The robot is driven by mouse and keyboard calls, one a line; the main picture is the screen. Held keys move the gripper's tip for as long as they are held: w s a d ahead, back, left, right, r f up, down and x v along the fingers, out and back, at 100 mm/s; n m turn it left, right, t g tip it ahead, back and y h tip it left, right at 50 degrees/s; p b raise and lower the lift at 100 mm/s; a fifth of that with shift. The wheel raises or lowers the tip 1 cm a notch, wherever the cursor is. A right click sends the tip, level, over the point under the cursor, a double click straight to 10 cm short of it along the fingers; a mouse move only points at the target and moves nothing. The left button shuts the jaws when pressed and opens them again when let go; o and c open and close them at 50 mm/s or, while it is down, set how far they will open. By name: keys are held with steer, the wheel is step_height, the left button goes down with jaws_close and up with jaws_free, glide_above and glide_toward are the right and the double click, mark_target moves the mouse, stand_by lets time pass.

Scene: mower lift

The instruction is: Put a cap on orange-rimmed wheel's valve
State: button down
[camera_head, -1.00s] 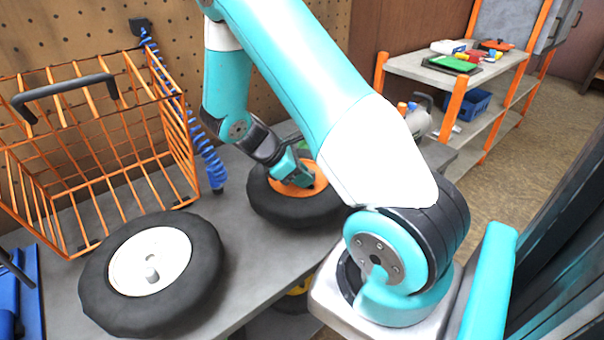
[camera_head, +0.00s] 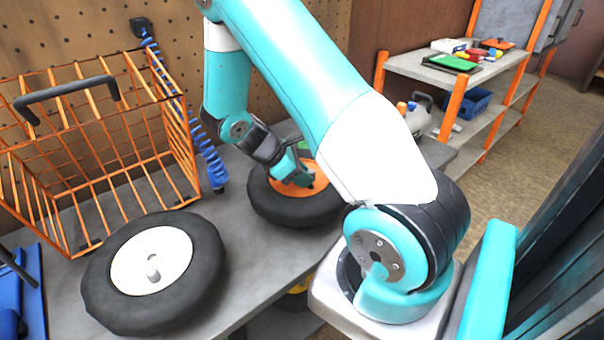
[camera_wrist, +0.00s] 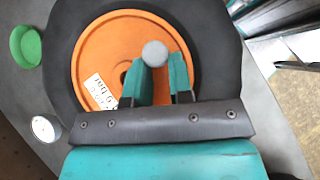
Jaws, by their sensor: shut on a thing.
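The orange-rimmed wheel (camera_head: 290,207) lies flat on the workbench at the back, and its orange rim (camera_wrist: 105,50) fills much of the wrist view. A white tag with writing (camera_wrist: 97,93) lies on the rim. My gripper (camera_wrist: 167,62) is over the rim, its teal fingers shut on a small round grey thing (camera_wrist: 155,53), which looks like a cap. Whether it touches a valve below is hidden by the fingers. In the head view my gripper (camera_head: 302,180) is low over the orange rim, and the grey thing cannot be made out there.
A white-rimmed wheel (camera_head: 152,262) lies at the front left of the bench. An orange wire basket (camera_head: 95,165) stands behind it, beside a coiled blue hose (camera_head: 205,150). A green round dish (camera_wrist: 26,46) and a small white-faced round thing (camera_wrist: 44,128) lie beside the orange-rimmed wheel.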

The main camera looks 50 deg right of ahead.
steer(key=shift+f, duration=0.7)
stand_by(0.6)
steer(key=c, duration=0.9)
jaws_free()
steer(key=shift+c, duration=0.5)
steer(key=shift+o, duration=0.2)
steer(key=shift+r, duration=0.2)
steer(key=shift+r+p, duration=0.4)
steer(key=shift+r, duration=0.1)
steer(key=shift+o, duration=0.8)
steer(key=shift+r, duration=0.2)
step_height(320, 180, up, 6)
steer(key=p, duration=0.6)
steer(key=shift+f, duration=0.1)
steer(key=shift+a, duration=0.1)
